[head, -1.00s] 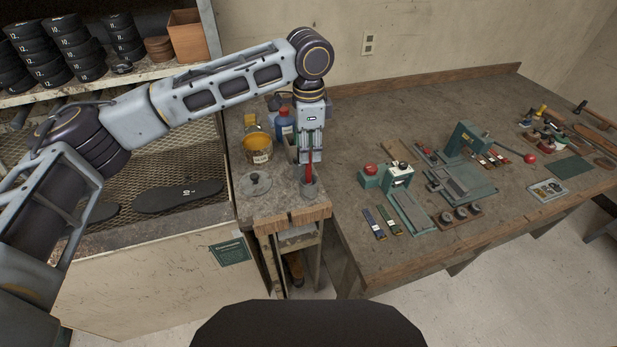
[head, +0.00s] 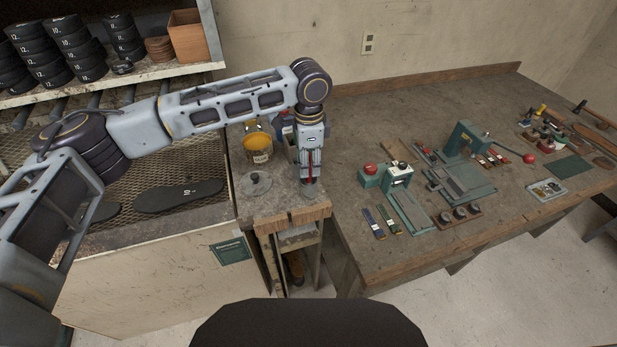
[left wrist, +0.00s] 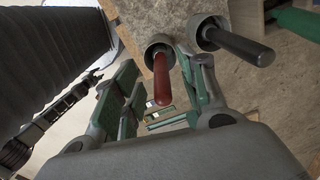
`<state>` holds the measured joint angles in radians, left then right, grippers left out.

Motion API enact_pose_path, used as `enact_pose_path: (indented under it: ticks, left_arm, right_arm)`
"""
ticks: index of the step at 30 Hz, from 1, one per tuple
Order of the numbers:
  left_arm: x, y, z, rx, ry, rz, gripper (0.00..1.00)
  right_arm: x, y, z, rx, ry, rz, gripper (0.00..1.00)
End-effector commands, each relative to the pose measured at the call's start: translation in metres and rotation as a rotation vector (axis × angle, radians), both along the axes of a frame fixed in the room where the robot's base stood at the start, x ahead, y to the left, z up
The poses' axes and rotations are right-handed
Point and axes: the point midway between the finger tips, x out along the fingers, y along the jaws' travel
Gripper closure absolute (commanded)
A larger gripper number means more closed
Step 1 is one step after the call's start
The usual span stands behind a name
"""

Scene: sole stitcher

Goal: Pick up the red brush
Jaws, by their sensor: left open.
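The red brush stands with its red handle (head: 310,164) up at the front of the small wooden stand. In the left wrist view its handle (left wrist: 163,82) rises out of a round grey cup (left wrist: 158,46). My left gripper (head: 309,178) hangs pointing down over it, open. In the left wrist view its green-padded fingers (left wrist: 160,72) are on either side of the red handle, with gaps visible. Its brush end is hidden in the cup. My right gripper is not in view.
A black-handled tool (left wrist: 238,46) stands in a second cup close beside the red one. A yellow pot (head: 258,146), a blue container (head: 284,124) and a lid (head: 256,184) are on the stand. The workbench at right holds green presses (head: 398,177).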

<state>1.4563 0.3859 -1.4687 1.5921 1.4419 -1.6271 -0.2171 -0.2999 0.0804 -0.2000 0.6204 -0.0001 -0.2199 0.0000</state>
Motion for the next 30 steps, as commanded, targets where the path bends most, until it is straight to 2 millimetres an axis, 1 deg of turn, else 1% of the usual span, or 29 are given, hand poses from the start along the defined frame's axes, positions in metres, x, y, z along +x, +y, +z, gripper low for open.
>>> enact_pose_path:
  ticks: [6,9,12,16,28,30]
  left_arm:
    - [0.002,-0.001,-0.020,0.001,0.000,0.000,0.58]
    - [0.002,-0.001,-0.031,0.001,0.001,0.000,0.58]
    - [0.002,-0.001,-0.038,-0.001,0.000,0.000,0.58]
    - [0.002,-0.001,-0.041,-0.001,0.000,-0.001,0.58]
    - [0.002,-0.001,-0.041,-0.001,0.000,0.000,0.58]
    - [0.002,-0.001,-0.041,-0.001,0.000,0.000,0.67]
  right_arm:
    - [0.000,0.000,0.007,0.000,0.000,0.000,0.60]
    - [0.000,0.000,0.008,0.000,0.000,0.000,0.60]
    - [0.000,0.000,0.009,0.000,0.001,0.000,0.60]
    - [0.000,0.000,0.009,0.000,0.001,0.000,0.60]
    - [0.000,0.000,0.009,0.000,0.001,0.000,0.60]
    - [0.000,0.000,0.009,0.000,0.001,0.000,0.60]
